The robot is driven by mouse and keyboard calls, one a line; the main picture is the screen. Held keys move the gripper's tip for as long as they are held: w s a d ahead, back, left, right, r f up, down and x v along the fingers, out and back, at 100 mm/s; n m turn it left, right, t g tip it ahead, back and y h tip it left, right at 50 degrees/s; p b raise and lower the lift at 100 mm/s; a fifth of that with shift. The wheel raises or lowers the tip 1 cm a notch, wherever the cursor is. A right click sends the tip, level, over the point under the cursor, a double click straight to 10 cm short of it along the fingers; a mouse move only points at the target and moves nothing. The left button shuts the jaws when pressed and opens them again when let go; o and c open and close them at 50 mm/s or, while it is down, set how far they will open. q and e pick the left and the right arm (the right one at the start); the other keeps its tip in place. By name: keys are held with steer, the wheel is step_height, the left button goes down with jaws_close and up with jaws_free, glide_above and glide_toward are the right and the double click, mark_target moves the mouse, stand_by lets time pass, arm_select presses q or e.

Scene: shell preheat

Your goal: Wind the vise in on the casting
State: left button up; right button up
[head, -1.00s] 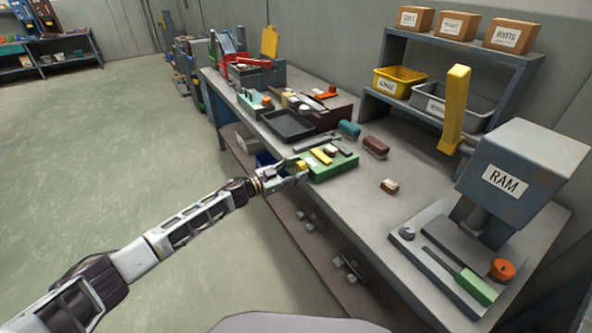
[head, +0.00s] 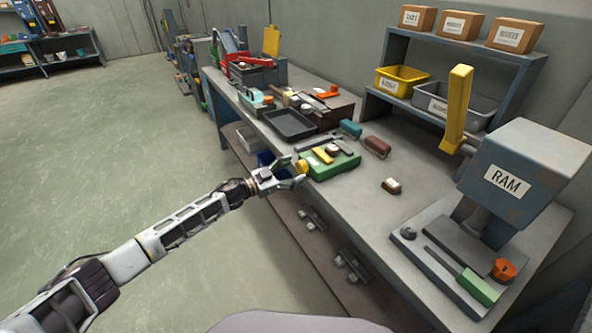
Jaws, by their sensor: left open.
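A green fixture (head: 343,166) sits at the bench's left edge and looks like the vise. It has a yellow knob (head: 302,166) on its left end. A yellow bar (head: 322,155), a brown-and-white piece (head: 332,149) and a dark bar lie on its top. I cannot tell which piece is the casting. My left gripper (head: 294,171) is open just off the bench edge, its fingers pointing at the yellow knob. Whether they touch the knob is too small to tell. My right gripper is not in view.
A black tray (head: 290,124) and a teal block (head: 350,129) stand behind the fixture. A brown block (head: 377,146) and a small brown-and-white block (head: 391,186) lie to its right. The RAM press (head: 520,170) stands at the near right. Bare bench (head: 340,205) lies between.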

arm_select(q)
steer(key=v, duration=1)
stand_by(0.5)
